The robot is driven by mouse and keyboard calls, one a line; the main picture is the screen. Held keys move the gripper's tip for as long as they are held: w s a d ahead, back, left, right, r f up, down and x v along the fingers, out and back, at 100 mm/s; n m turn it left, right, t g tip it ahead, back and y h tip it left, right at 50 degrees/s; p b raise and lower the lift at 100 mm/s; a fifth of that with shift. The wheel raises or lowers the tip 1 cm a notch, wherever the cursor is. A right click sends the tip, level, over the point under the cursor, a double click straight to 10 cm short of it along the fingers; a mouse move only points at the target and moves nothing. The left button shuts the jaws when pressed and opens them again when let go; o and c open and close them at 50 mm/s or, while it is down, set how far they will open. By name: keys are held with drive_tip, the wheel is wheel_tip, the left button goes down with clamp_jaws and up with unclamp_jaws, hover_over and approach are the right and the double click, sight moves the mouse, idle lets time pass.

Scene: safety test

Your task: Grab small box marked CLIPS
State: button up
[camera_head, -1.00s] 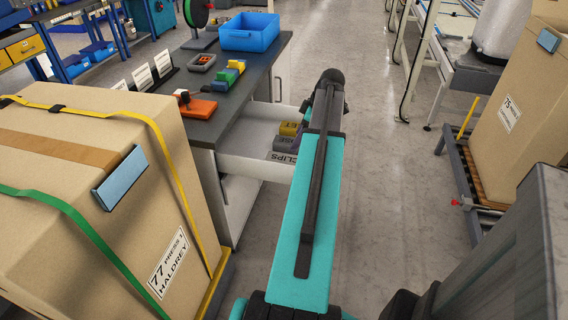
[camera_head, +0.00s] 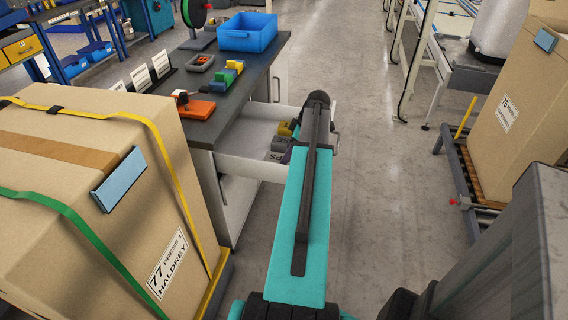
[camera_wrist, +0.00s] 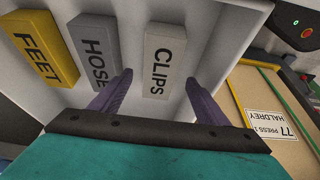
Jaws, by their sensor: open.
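The small light grey box marked CLIPS (camera_wrist: 164,62) lies in the open white drawer, seen in the wrist view. My gripper (camera_wrist: 158,88) is open, with its two purple fingers one on each side of the near end of the CLIPS box. I cannot tell how far above it they are. In the head view my arm hides most of the CLIPS box; only part of a grey box with lettering (camera_head: 274,156) shows beside the arm.
In the drawer (camera_head: 238,160), a darker grey HOSE box (camera_wrist: 97,50) lies next to CLIPS, and a yellow FEET box (camera_wrist: 43,48) lies beyond it. A strapped carton (camera_head: 90,190) stands left of the drawer. A blue bin (camera_head: 248,40) sits on the bench.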

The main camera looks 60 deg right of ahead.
drive_tip(key=shift+w+f, duration=0.1)
drive_tip(key=shift+f, duration=0.15)
drive_tip(key=shift+p+x, duration=0.35)
drive_tip(key=shift+x, duration=2.25)
drive_tip(key=c, duration=1.2)
drive_tip(key=shift+r, duration=0.2)
drive_tip(key=shift+r+b, duration=0.3)
drive_tip(key=shift+r, duration=4.55)
